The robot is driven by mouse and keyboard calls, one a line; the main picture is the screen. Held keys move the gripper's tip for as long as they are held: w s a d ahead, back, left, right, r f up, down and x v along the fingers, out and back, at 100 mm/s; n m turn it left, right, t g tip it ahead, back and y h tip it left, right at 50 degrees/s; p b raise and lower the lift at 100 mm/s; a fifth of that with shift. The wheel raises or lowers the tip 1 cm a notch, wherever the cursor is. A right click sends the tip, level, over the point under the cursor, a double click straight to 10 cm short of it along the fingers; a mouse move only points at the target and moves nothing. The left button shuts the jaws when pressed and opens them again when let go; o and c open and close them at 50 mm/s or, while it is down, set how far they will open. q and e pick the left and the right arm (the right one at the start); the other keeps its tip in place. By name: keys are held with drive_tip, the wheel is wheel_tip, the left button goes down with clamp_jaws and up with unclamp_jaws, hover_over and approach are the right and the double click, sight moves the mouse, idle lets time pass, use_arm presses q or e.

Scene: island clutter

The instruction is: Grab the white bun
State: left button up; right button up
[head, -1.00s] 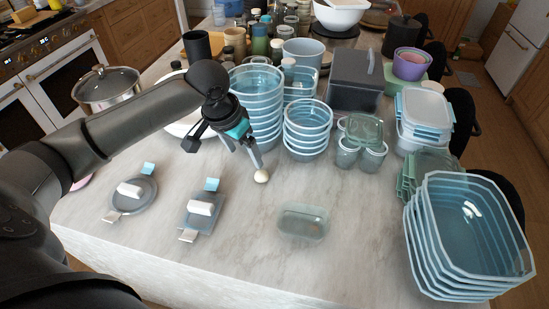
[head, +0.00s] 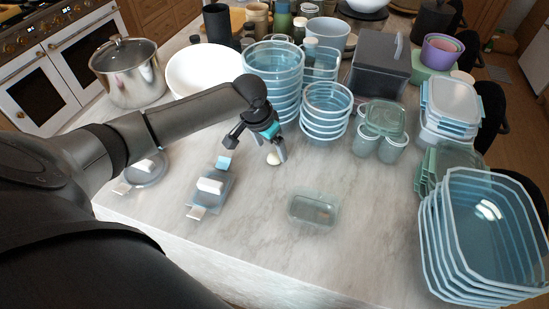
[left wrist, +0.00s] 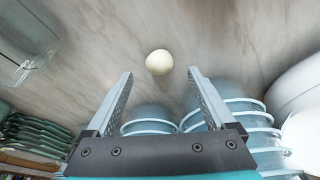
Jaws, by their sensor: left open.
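The white bun (head: 273,158) is a small, round, cream-white thing on the marble counter. In the left wrist view the bun (left wrist: 159,62) lies beyond the fingertips, roughly centred between them and in full view. My left gripper (head: 275,154) is open, above the counter close by the bun, with nothing between its fingers. In the left wrist view the two fingers of my left gripper (left wrist: 160,73) stand wide apart. I cannot tell whether a finger touches the bun. My right gripper is not seen.
Stacked blue-rimmed round bowls (head: 326,112) and a taller stack (head: 274,80) stand just behind the bun. A glass container (head: 314,209) lies to the right front. A flat lid with a white handle (head: 210,187) is at left.

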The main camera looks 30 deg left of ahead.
sight(274, 156)
use_arm(q)
drive_tip(key=x, duration=0.4)
drive_tip(key=shift+s+f, duration=0.1)
drive_tip(key=shift+f, duration=0.05)
clamp_jaws()
idle(0.5)
